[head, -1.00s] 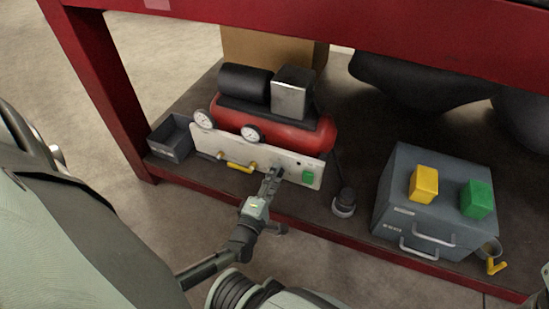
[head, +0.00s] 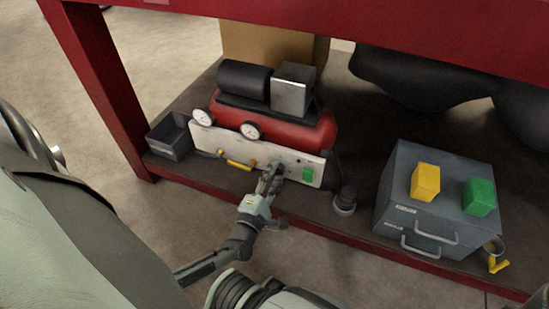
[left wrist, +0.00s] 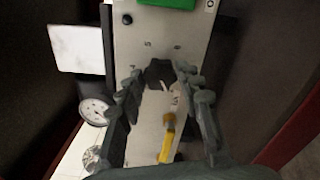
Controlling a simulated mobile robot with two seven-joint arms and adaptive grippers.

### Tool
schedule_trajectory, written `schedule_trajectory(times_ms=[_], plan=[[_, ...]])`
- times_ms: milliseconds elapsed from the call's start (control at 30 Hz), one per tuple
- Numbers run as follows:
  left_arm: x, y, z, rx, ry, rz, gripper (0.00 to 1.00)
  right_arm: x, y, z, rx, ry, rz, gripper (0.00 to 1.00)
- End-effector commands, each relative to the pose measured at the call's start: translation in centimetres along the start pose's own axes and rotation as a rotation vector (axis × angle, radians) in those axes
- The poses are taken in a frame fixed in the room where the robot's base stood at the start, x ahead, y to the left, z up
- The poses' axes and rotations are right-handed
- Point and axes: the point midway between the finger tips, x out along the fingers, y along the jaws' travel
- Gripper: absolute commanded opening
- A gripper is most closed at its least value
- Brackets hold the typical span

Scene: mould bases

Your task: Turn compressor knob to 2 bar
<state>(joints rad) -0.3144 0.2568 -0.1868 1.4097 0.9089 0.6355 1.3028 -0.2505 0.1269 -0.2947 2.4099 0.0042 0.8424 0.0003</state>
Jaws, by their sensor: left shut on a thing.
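The red compressor (head: 300,132) stands on the shelf under the bench, with a pale control panel (head: 213,140) along its front. The dark knob (left wrist: 160,73) sits on this panel, with small scale marks around it in the left wrist view. My left gripper (head: 274,174) reaches the panel from the front and is shut on the knob, one finger on each side. In the head view the fingers largely hide the knob. Its pointer and setting are not clearly readable. Two white gauges (head: 203,117) stand at the panel's top edge. My right gripper is not in view.
A yellow lever (head: 238,165) is left of the knob, and a green button (head: 308,174) is right. A dark open bin (head: 170,140) stands at the left. A grey case (head: 425,215) with yellow and green blocks stands at the right. The red bench beam (head: 420,42) runs overhead.

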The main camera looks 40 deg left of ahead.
Motion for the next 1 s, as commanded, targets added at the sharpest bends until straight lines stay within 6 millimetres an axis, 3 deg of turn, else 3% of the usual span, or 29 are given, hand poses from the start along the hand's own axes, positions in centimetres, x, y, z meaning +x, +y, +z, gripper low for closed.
schedule_trajectory(times_ms=[33, 200, 567, 1000], plan=[[0.3, 0.3, -0.1, 0.000, 0.000, 0.006, 0.38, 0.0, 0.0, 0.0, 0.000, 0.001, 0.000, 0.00], [0.2, 0.2, 0.0, 0.001, 0.000, 0.004, 0.56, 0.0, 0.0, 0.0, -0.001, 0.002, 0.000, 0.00], [0.0, 0.6, 0.2, -0.001, 0.001, 0.001, 0.56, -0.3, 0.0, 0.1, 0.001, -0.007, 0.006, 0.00], [0.4, 8.6, 2.7, -0.001, 0.004, 0.020, 0.56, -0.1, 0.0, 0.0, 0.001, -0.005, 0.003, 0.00]])
